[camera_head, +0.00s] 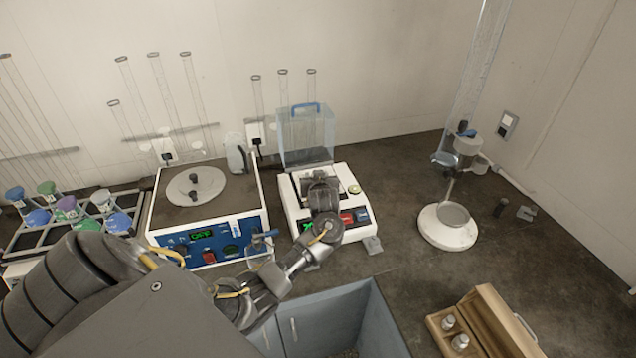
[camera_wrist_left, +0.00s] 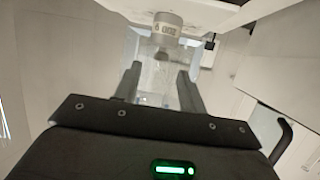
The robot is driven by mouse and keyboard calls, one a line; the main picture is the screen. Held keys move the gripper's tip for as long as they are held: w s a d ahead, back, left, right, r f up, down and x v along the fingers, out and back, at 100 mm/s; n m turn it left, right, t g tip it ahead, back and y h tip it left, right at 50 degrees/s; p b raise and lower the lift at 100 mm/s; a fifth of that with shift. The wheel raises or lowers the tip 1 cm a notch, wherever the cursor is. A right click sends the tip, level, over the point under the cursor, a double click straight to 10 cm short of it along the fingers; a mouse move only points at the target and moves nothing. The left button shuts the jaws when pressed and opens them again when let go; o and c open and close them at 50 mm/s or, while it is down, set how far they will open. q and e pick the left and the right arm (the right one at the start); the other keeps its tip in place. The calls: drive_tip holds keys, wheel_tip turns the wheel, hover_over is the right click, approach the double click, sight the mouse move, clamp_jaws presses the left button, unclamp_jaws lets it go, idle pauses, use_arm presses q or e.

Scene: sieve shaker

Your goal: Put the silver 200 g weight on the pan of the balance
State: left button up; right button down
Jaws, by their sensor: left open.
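The balance (camera_head: 293,208) is a white machine at mid-counter. My left gripper (camera_head: 320,188) is over its pan area and hides most of the pan. In the left wrist view, my left gripper (camera_wrist_left: 160,88) is open with its fingers apart. Just beyond the fingertips is a pale silver cylinder with dark print and a narrower knob, which looks like the weight (camera_wrist_left: 166,27). It appears upside down in this view, its base against a pale surface, apparently on the balance. Whether it rests fully on the pan cannot be told. My right gripper is not in view.
A clear cover with a blue handle (camera_head: 305,135) stands behind the balance. A blue-fronted machine (camera_head: 207,240) is at left. A wooden box (camera_head: 490,318) with two small weights (camera_head: 460,342) is at lower right. A white-based stand (camera_head: 447,234) is right.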

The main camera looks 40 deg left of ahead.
use_arm(q)
drive_tip(key=v, duration=0.4)
drive_tip(key=shift+s+d+r, duration=0.15)
drive_tip(key=shift+s+d, duration=0.1)
drive_tip(key=shift+d, duration=0.05)
